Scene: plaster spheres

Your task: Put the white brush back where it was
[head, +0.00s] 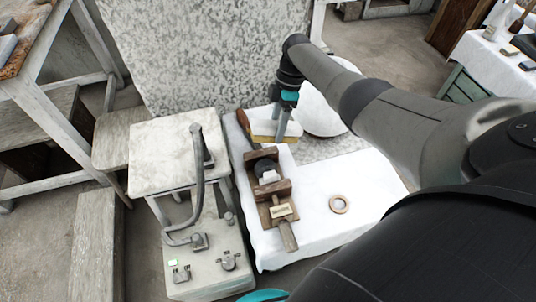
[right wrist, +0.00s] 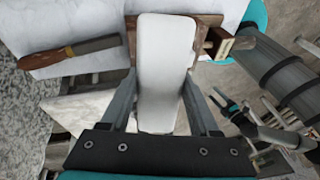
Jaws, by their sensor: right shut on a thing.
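My right gripper (head: 283,124) is at the far end of the white-covered table, low over its back left part. It is shut on the white brush (right wrist: 162,70), a long pale block with rounded corners that sits between the two fingers in the right wrist view. In the head view the brush (head: 263,129) shows as a pale block with a yellowish side, partly hidden by the fingers. I cannot tell whether it touches the table. What looks like my left gripper (right wrist: 222,100) shows small in the right wrist view, away from the brush; its opening is unclear.
A wooden holder (head: 277,212) with a dark round part stands just in front of the brush. A brown-handled tool (right wrist: 70,52) lies beside it. A ring (head: 339,204) lies on the white cloth (head: 375,185), with free room around it. A small stand (head: 160,150) is at left.

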